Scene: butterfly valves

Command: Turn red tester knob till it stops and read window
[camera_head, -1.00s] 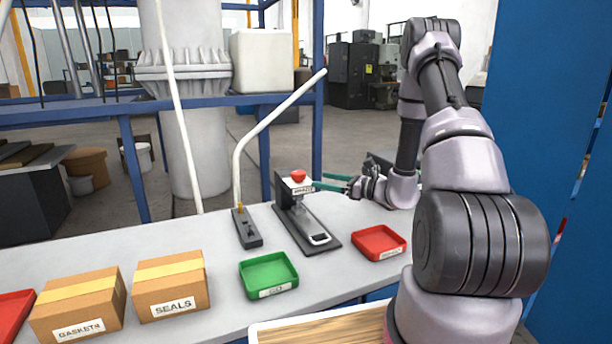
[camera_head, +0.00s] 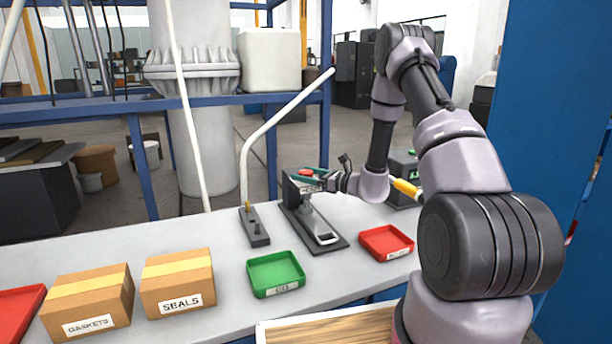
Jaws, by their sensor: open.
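The tester (camera_head: 320,233) is a dark grey stand with a long base plate on the bench. Its red knob (camera_head: 306,172) is on top of the upright head. My gripper (camera_head: 308,175) has green fingers and reaches in from the right at knob height. The fingers are open, with the red knob showing between them; I cannot tell whether they touch it. My gripper partly covers the head of the tester. No reading in a window can be made out from this view.
A green tray (camera_head: 275,275) and a red tray (camera_head: 386,243) stand in front of the tester. A dark block with a pale bent tube (camera_head: 254,228) is just left of it. Cartons marked SEALS (camera_head: 177,283) and GASKETS (camera_head: 89,303) are at the left. A dark box (camera_head: 404,172) is behind my arm.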

